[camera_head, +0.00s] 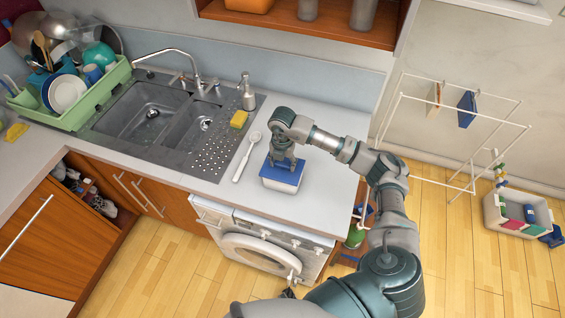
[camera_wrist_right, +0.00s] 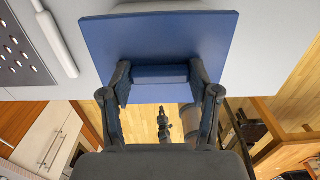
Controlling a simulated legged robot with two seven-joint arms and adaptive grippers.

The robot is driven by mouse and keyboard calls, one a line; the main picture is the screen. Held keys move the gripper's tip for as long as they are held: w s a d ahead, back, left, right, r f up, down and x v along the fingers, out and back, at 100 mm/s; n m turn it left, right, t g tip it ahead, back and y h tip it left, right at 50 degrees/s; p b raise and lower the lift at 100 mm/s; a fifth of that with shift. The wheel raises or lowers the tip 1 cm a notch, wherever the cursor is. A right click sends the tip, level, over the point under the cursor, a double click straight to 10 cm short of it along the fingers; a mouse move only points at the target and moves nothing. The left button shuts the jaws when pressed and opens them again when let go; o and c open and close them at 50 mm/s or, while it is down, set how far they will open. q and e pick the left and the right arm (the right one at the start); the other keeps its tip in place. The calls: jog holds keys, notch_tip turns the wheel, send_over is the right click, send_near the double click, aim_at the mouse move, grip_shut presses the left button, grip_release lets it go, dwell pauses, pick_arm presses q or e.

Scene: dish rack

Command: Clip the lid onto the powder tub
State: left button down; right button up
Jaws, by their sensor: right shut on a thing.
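The white powder tub (camera_head: 279,184) stands on the counter to the right of the sink. Its blue lid (camera_head: 296,174) is over its top in the head view. My right gripper (camera_head: 283,163) points down at the lid from above. In the right wrist view the gripper (camera_wrist_right: 160,76) is shut on the raised grip of the blue lid (camera_wrist_right: 160,42), one finger at each end. A pale strip, perhaps the tub, shows past the lid's far edge there. I cannot tell whether the lid touches the rim or is clipped. My left gripper is not in view.
A white long-handled brush (camera_head: 247,157) lies left of the tub. The sink (camera_head: 165,120) with a yellow sponge (camera_head: 239,119) and a soap dispenser (camera_head: 247,92) is further left. The counter's front edge is close to the tub. Clear counter (camera_head: 335,120) lies behind my forearm.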

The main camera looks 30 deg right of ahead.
jog(key=shift+f+b, duration=0.35)
jog(key=shift+f, duration=0.25)
jog(key=o, duration=1.3)
jog(key=shift+o, duration=0.9)
jog(key=shift+r, duration=0.1)
notch_tip(320, 180, up, 7)
jog(key=p, duration=0.5)
